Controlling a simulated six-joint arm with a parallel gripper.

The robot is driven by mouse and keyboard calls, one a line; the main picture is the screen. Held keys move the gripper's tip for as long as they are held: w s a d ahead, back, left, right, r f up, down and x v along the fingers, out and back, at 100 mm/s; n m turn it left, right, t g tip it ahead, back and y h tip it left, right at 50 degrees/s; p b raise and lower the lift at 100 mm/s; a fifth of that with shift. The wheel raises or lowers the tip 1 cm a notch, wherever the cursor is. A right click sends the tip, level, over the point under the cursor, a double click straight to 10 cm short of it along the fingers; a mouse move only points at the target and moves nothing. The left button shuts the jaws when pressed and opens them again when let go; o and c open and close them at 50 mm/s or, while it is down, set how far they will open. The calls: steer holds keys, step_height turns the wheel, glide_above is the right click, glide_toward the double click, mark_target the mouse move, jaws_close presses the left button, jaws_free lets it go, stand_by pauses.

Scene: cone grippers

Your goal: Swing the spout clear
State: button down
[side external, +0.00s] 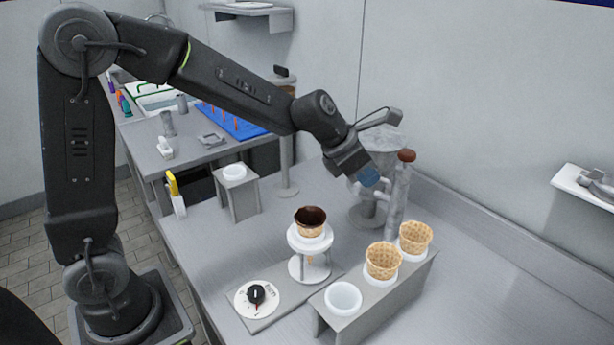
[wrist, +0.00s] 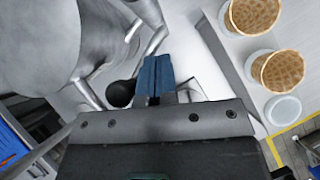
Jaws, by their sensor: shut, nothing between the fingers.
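A grey metal dispenser (side external: 383,150) stands on the bench behind my gripper, with a thick upright pipe (side external: 396,210) in front of it. A short bent tube (side external: 356,188), seemingly the spout, shows just below and left of my fingertips. My gripper (side external: 369,177) has blue fingertips and is shut and empty, close beside the pipe and tube. In the wrist view the fingertips (wrist: 155,75) are together, with thin metal tubes (wrist: 149,43) just beyond and a dark round end (wrist: 121,93) to their left. Whether the fingers touch the tube I cannot tell.
A brown knob (side external: 407,155) tops the pipe. Waffle cones (side external: 383,260) and an empty white cup (side external: 343,298) sit in a rack (side external: 372,307). A dark-filled cone (side external: 310,221) stands in a ring holder. A dial (side external: 257,297) lies in front; the bench at right is clear.

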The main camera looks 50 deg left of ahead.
steer(key=s+d+r, duration=0.4)
steer(key=s+r, duration=0.5)
stand_by(0.3)
steer(key=shift+r, duration=0.1)
